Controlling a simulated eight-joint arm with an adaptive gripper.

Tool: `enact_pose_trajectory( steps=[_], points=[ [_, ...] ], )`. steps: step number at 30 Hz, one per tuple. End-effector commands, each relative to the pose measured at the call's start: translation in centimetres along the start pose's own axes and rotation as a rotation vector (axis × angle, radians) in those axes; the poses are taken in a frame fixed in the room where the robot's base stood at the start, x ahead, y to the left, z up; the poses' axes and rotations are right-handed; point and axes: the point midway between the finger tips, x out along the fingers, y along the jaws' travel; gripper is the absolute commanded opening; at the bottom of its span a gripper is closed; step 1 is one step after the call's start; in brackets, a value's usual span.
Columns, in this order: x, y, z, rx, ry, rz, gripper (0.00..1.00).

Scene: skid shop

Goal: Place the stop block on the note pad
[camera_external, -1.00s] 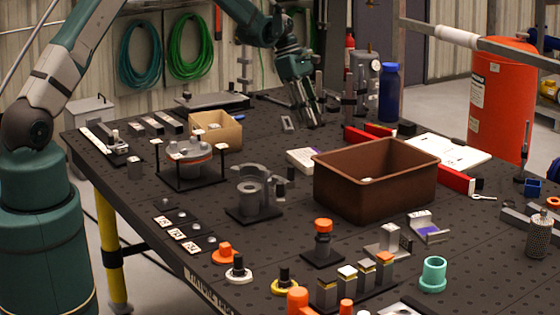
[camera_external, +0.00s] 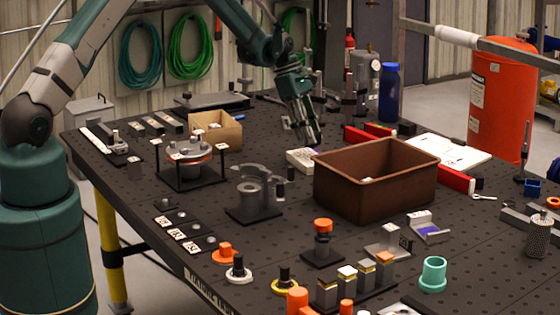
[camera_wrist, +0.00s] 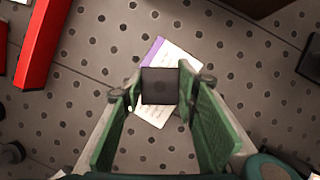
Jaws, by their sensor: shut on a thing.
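The stop block (camera_wrist: 160,86) is a dark, square-faced piece between my fingertips in the wrist view. My gripper (camera_wrist: 158,90) is shut on it; it also shows in the external view (camera_external: 305,138), pointing down. The note pad (camera_wrist: 180,58) is white with printed lines and a purple edge strip. It lies behind the block in the wrist view, and the block hides its middle. In the external view the note pad (camera_external: 299,160) is a pale slab just below my fingers, left of the brown bin. I cannot tell whether the block touches the pad.
The brown bin (camera_external: 375,200) stands close to the right of the pad. Red bars (camera_external: 368,133) lie behind it; one red bar (camera_wrist: 41,42) shows at upper left in the wrist view. A round grey fixture (camera_external: 255,190) stands in front left.

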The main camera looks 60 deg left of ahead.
Motion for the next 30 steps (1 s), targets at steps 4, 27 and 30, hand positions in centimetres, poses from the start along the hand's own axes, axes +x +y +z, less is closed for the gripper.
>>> enact_pose_trajectory(
  steps=[4,27,30],
  points=[
    [0.7,0.0,-0.3,0.000,0.000,0.000,0.11],
    [3.5,0.0,-1.5,0.000,0.000,0.000,0.11],
    [3.7,0.0,-1.5,0.000,0.000,0.000,0.11]
  ],
)
